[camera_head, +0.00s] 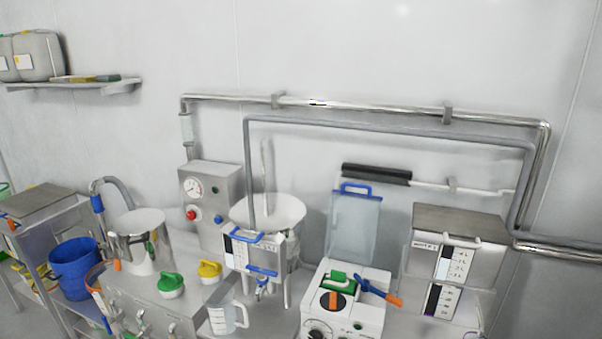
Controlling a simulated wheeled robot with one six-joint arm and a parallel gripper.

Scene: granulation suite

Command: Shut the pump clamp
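A white pump-like unit (372,312) stands on the bench right of centre. On its top is a green part (340,281) above a dark round piece with an orange bar (333,300). A blue lever with an orange tip (378,291) sticks out to the right of the green part and slopes down to the right. This lever looks like the pump clamp, but I cannot tell for sure whether it is open or shut. My gripper is not in view.
A steel hopper (268,212) and a clear jug (226,316) stand left of the unit. A grey-topped cabinet (459,225) is to its right. A clear blue-edged board (354,225) leans behind. A steel pot (139,246) and blue bucket (75,266) are further left.

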